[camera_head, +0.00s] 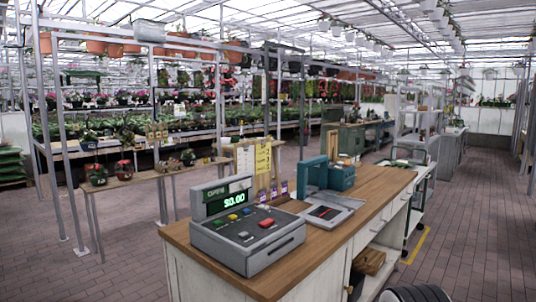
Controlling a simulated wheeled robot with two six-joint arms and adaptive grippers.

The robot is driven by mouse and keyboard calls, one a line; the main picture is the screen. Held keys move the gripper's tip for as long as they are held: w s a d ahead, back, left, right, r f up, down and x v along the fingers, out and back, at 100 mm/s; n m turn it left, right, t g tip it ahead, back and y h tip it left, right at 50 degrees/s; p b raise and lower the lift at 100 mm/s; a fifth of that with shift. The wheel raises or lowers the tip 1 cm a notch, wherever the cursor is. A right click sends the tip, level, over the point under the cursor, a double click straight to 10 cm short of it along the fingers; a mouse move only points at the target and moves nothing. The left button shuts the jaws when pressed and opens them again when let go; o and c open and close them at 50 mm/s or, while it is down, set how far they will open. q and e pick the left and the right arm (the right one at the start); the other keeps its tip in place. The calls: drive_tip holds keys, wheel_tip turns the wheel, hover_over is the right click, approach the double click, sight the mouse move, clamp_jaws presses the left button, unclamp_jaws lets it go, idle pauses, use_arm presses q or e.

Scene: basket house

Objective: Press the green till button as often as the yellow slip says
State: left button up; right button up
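A grey till (262,252) stands on the near end of the wooden counter. Its raised display (234,199) shows green digits that look like 0.00, and a sign beside them reads OPEN. Small coloured keys sit on its sloping top, with a larger red key (267,222) to their right. Neither of my grippers is in view.
The wooden counter (356,203) runs away to the right. A flat grey device (328,212) and a teal machine (327,174) stand on it beside the till. Potted plants fill racks at the left and behind. The brick floor (480,235) on the right is largely clear.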

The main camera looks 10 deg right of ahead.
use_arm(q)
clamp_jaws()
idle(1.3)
